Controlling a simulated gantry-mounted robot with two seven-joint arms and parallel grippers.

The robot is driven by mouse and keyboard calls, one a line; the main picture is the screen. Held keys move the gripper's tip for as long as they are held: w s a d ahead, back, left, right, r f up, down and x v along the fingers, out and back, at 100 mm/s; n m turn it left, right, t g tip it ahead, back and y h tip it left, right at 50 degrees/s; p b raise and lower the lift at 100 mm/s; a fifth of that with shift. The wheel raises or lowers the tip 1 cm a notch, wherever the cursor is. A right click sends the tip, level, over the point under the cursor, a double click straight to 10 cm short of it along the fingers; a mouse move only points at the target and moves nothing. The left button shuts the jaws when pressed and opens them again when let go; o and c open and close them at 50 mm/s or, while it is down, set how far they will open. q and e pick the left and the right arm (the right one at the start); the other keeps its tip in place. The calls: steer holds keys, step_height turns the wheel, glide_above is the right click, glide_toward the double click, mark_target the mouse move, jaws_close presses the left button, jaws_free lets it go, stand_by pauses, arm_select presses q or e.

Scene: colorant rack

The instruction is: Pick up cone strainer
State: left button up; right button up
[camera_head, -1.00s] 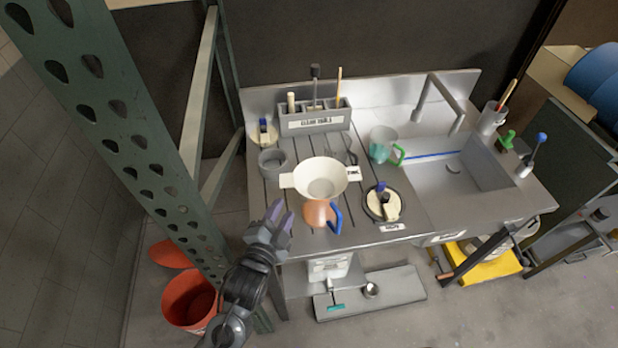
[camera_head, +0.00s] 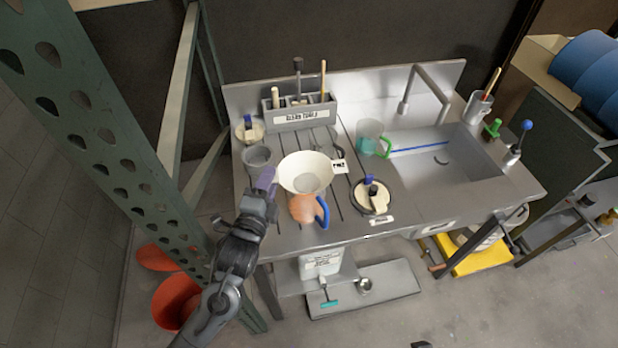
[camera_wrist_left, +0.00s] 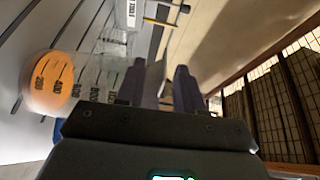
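The cone strainer (camera_head: 305,172) is a wide cream funnel with side tabs. It stands on the grooved drainboard, behind an orange-filled cup (camera_head: 303,210) with a blue handle. Its right tab carries a label; its left tab is hidden by my gripper. My left gripper (camera_head: 266,180), with purple fingers, is at the strainer's left side. In the left wrist view, the fingers (camera_wrist_left: 167,88) are apart, with a pale piece between them that may be the tab. Contact cannot be told. The orange cup with numbers (camera_wrist_left: 48,85) is left of the fingers there. My right gripper is not in view.
A grey container (camera_head: 257,160) stands close behind my left gripper. A tool holder (camera_head: 300,116) is at the back. A lidded round can (camera_head: 371,197), a green-handled jug (camera_head: 370,138) and the sink (camera_head: 455,160) are to the right. A green perforated post (camera_head: 110,140) stands at left.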

arm_select(q)
steer(key=shift+w+d, duration=0.2)
steer(key=shift+w, duration=0.8)
steer(key=shift+w+d, duration=0.2)
steer(key=shift+w, duration=0.75)
jaws_close()
